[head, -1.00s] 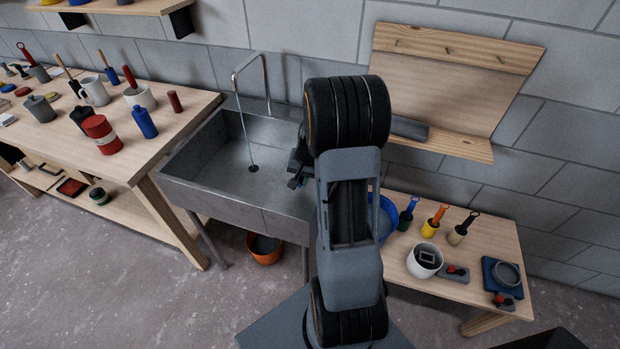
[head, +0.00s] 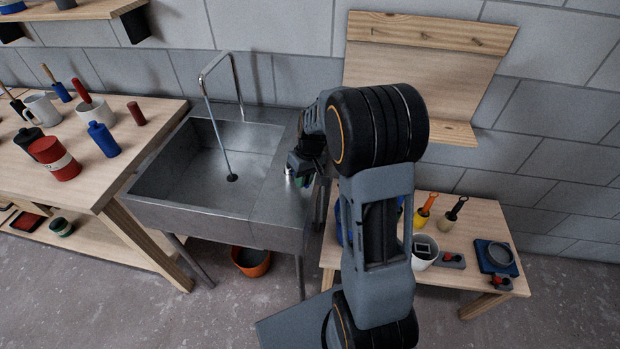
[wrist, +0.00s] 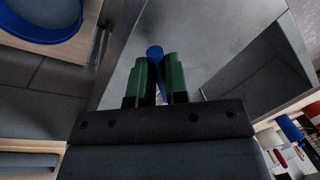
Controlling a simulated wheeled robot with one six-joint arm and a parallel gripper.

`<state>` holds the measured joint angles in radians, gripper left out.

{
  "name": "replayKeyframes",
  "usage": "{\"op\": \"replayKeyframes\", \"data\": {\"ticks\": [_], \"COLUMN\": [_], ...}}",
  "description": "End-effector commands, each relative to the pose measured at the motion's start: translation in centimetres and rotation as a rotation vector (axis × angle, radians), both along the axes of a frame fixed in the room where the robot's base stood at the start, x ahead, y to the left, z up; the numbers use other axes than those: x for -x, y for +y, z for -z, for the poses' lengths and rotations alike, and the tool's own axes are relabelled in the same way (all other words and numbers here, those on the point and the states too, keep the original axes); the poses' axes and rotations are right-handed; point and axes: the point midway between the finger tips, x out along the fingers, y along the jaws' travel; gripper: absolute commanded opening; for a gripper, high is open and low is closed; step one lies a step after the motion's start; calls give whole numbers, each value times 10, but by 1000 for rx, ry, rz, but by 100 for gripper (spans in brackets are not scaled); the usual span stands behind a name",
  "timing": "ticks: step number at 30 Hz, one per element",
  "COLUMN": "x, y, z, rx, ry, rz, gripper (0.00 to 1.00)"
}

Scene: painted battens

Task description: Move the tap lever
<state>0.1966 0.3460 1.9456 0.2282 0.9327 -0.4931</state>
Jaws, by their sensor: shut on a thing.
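The tap (head: 236,80) has a thin metal spout rising behind the grey sink (head: 262,165). A thin grey line runs from the spout's end down to the drain; I cannot tell whether it is water. My gripper (head: 297,178) is low over the sink's right-hand ledge. In the wrist view my gripper (wrist: 156,72) has its green fingers on both sides of a slim blue piece with a round end (wrist: 155,52), which looks like the tap lever. The fingers are shut on it. In the head view my arm and gripper hide most of the lever.
A workbench (head: 110,165) with mugs, bottles and a red can (head: 55,160) stands left of the sink. A low table (head: 470,225) with brushes and a white pot (head: 424,252) is at the right. An orange bucket (head: 251,262) sits under the sink.

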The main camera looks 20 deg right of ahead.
Motion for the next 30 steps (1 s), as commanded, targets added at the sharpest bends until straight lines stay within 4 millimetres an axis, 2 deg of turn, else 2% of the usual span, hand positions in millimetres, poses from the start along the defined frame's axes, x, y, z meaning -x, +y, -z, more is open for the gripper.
{"op": "replayKeyframes", "data": {"ticks": [14,15,22,30], "x": [-3,-3,-2,-1], "y": [2,2,1,0], "z": [-2,-2,-1,-2], "rx": [0,-1,0,0], "ry": [-11,-10,-6,-5], "rz": [-16,-15,-13,-12], "gripper": [0,18,40,40]}}
